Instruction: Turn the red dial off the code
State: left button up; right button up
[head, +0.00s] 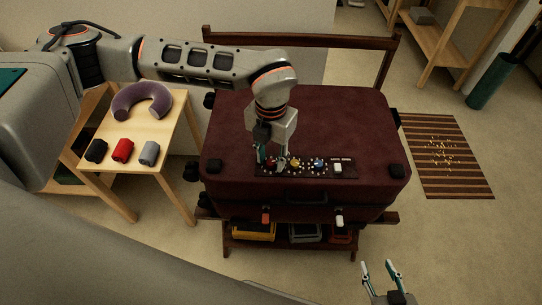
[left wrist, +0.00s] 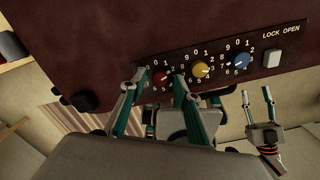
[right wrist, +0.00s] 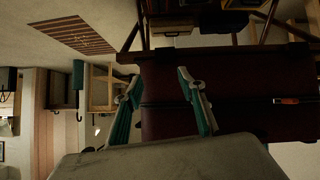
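The dark red suitcase (head: 300,120) lies on a low wooden stand, with a black lock panel (head: 343,168) along its front edge. The red dial (left wrist: 161,78) is at the left of the panel in the left wrist view, beside the yellow dial (left wrist: 201,69) and the blue dial (left wrist: 242,61). My left gripper (left wrist: 157,80) has its fingers apart on both sides of the red dial; I cannot tell whether they touch it. In the head view this gripper (head: 270,161) partly hides the red dial. My right gripper (head: 380,264) is open and empty, in front of the suitcase at lower right.
A white button (left wrist: 271,58) sits by the LOCK OPEN lettering. A red-orange latch (head: 266,218) and a white latch (head: 339,222) are on the suitcase's front. A side table (head: 176,155) at left holds a neck pillow (head: 142,103) and rolled cloths. A striped mat (head: 445,160) lies at right.

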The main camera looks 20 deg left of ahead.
pick_arm(q)
grip_shut()
